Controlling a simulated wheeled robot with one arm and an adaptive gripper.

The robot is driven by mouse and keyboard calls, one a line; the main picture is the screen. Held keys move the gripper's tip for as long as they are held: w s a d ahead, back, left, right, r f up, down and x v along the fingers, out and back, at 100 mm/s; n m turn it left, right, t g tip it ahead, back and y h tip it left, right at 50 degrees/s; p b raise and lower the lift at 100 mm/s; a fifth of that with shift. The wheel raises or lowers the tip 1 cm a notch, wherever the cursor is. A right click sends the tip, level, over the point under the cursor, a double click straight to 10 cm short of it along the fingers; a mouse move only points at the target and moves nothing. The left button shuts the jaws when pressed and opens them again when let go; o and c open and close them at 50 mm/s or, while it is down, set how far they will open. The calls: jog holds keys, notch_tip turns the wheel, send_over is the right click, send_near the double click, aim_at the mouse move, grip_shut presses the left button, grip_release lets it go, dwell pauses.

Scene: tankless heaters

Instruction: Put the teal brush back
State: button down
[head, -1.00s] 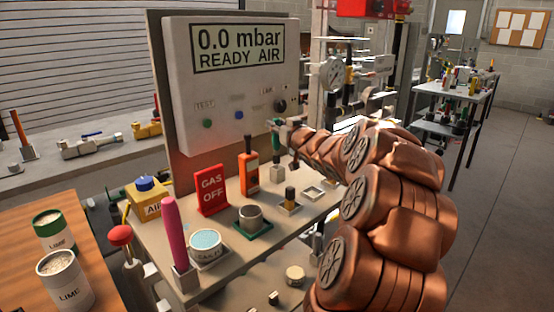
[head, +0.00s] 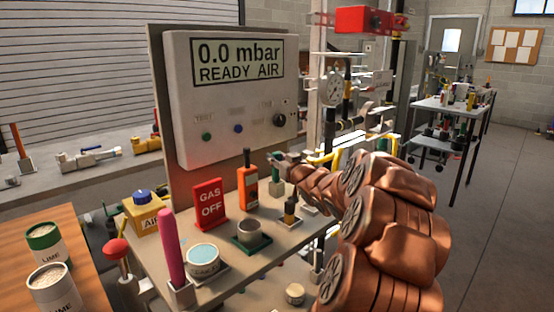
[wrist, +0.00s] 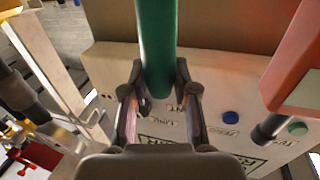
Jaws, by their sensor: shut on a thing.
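The teal brush (head: 276,161) is upright at the back of the bench, below the right side of the display panel. My gripper (head: 283,159) is shut on it. In the wrist view the brush's green-teal handle (wrist: 158,45) runs down between the two fingers of my gripper (wrist: 158,92). A small grey holder (head: 277,185) stands directly below the brush. The brush's lower end is at or just above this holder; I cannot tell whether it is inside. My arm covers the bench to the right.
The orange detector (head: 248,188) stands close left of the holder. A small yellow-and-black item (head: 290,209) stands in front. The GAS OFF sign (head: 209,204), dark cup (head: 249,231), leak-fluid tub (head: 203,257) and pink rod (head: 171,248) are further left. The display panel (head: 235,112) rises behind.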

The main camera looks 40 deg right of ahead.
jog(key=c, duration=0.9)
grip_release()
jog(key=shift+r, duration=0.1)
jog(key=v, duration=1.2)
jog(key=shift+p, duration=0.35)
